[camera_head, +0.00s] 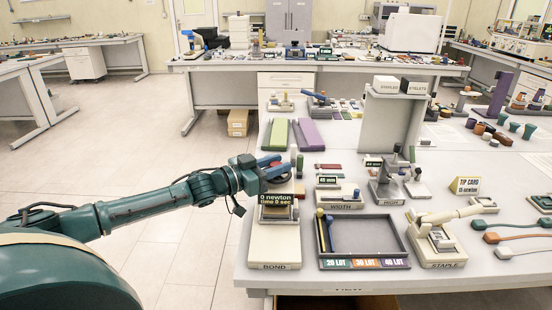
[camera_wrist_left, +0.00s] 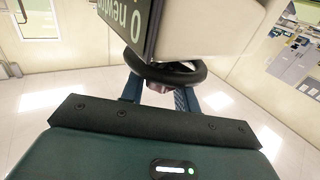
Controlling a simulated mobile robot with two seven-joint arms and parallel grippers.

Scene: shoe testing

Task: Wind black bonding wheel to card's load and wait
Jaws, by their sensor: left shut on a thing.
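The bonding press (camera_head: 270,252), a cream stand labelled BOND, is at the table's left front edge. Its display (camera_head: 279,207) reads 0 newton, time 0 sec; part of it shows in the left wrist view (camera_wrist_left: 132,22). My left gripper (camera_head: 274,166) is at the top of the press. In the left wrist view, the black wheel (camera_wrist_left: 163,72) sits between the blue fingers of my left gripper (camera_wrist_left: 160,97), which is shut on it. The head view does not show the wheel clearly. The tip card (camera_head: 466,185) stands at the right; its newton figure is small. My right gripper is not in view.
A grey tray (camera_head: 405,243) with lot labels is right of the press. The width gauge (camera_head: 342,205) and the stapler (camera_head: 436,251) stand nearby. Green and purple pieces (camera_head: 307,135) lie behind the press. The floor left of the table is clear.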

